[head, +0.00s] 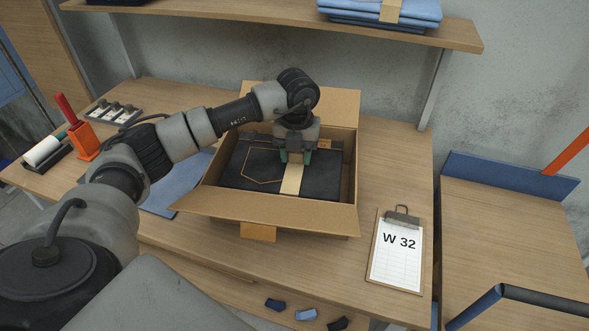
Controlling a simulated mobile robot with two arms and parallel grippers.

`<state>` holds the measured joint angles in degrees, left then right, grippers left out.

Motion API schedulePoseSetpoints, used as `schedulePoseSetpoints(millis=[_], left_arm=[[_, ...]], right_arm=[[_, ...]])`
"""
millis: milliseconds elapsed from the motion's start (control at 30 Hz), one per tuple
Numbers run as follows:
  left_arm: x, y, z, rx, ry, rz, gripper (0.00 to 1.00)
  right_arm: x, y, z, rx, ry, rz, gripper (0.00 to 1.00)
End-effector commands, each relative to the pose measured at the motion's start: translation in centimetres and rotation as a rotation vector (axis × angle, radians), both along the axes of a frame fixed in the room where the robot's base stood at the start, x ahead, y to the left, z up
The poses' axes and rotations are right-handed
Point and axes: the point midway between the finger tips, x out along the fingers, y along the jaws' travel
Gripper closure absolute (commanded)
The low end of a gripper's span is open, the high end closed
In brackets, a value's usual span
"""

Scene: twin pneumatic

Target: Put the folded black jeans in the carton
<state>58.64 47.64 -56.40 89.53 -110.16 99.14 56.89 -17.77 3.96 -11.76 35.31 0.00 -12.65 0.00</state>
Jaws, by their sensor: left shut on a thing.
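The folded black jeans (321,185), with a tan paper band around them and tan pocket stitching, lie inside the open carton (300,217) on the wooden table. The carton's flaps are spread outward. My left gripper (295,158) points down into the carton and is shut on the jeans near the band, toward their back edge. The fingertips are partly hidden against the dark cloth. My right gripper is not in view.
A clipboard (397,250) marked "W 32" lies right of the carton. Folded blue cloth (178,183) lies to the left. A shelf (270,15) runs above the table.

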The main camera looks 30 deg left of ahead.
Motion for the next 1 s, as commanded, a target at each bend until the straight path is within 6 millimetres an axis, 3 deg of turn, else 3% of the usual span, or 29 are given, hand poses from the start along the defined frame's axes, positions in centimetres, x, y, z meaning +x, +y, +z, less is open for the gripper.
schedulePoseSetpoints(millis=[433, 800, 833, 967, 1000], left_arm=[[0.1, 0.0, -4.3, 0.000, -0.002, -0.001, 1.00], [0.1, 0.0, -4.9, -0.001, -0.004, -0.001, 1.00], [0.0, 0.0, -4.9, -0.001, -0.001, -0.001, 0.53], [0.0, 0.0, -4.9, 0.000, -0.001, -0.001, 0.33], [0.0, 0.0, -4.9, 0.000, -0.001, -0.001, 0.32]], right_arm=[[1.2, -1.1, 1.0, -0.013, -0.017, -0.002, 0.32], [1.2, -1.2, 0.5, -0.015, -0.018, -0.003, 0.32], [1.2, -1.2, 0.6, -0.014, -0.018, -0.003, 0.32], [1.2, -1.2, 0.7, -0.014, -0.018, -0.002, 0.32], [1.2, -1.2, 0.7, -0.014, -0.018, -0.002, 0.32]])
